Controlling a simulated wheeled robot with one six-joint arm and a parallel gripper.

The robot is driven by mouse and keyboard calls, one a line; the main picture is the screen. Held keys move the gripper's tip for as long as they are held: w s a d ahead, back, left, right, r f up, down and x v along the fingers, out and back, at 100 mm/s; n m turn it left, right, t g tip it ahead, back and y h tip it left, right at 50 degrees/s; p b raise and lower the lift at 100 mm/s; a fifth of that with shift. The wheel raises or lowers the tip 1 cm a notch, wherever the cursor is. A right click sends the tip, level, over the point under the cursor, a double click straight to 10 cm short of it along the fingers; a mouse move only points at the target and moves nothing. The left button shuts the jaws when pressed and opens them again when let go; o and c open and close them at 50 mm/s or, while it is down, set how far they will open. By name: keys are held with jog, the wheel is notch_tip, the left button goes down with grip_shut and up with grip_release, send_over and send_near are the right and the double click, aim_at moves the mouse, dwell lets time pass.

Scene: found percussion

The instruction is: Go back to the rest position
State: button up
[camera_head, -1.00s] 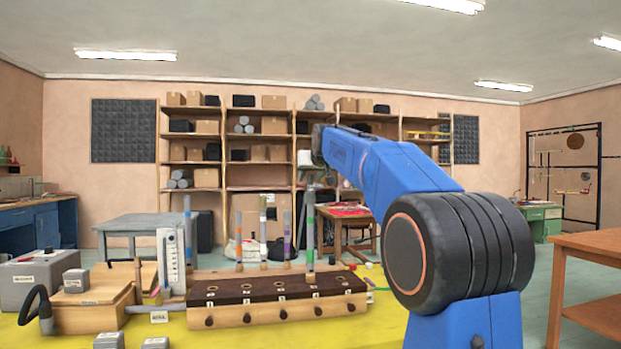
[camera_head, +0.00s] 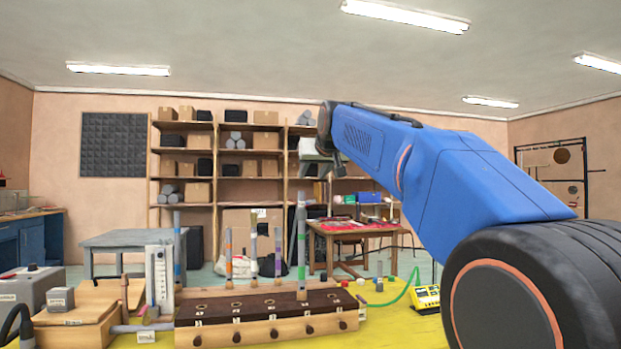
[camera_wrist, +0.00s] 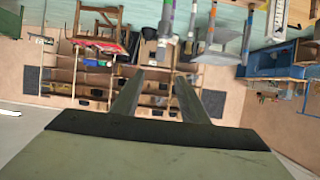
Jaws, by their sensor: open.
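My gripper (camera_wrist: 160,100) shows in the wrist view with its two fingers apart and nothing between them. In the head view my blue arm reaches up from the lower right, and the gripper end (camera_head: 325,172) hangs partly hidden at its tip, above the workbench. Below it stands a wooden block with a dark top (camera_head: 265,307), with numbered holes and pegs along its front. An upright tube (camera_head: 302,245) with coloured bands stands at the block, below the gripper and apart from it. Several more banded tubes (camera_head: 253,245) stand behind the block.
The yellow-topped bench (camera_head: 400,334) holds a grey box (camera_head: 28,288), a wooden box (camera_head: 80,312), a white upright gauge (camera_head: 160,278) and a yellow device (camera_head: 426,298) with a green cable. A grey table (camera_head: 130,240) and a red-topped table (camera_head: 350,228) stand behind. The air around the gripper looks clear.

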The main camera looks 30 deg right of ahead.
jog(key=shift+s+r, duration=0.1)
jog(key=shift+s, duration=0.1)
jog(key=shift+a, duration=0.1)
dwell(0.4)
jog(key=s+a+f+n+g+y, duration=0.1)
jog(key=s+a+f, duration=0.5)
jog(key=s+f, duration=0.6)
jog(key=s+a+f+n+g+y, duration=0.1)
jog(key=s+a+f+g, duration=0.3)
jog(key=s+f, duration=0.8)
jog(key=s+a+f+n+g+y, duration=0.1)
jog(key=s+a+f+g, duration=0.2)
jog(key=f, duration=2.6)
jog(key=s+a, duration=0.4)
jog(key=s, duration=0.6)
jog(key=shift+a+f+y, duration=0.25)
jog(key=shift+a+y, duration=0.05)
jog(key=shift+c, duration=1.1)
jog(key=shift+a, duration=0.1)
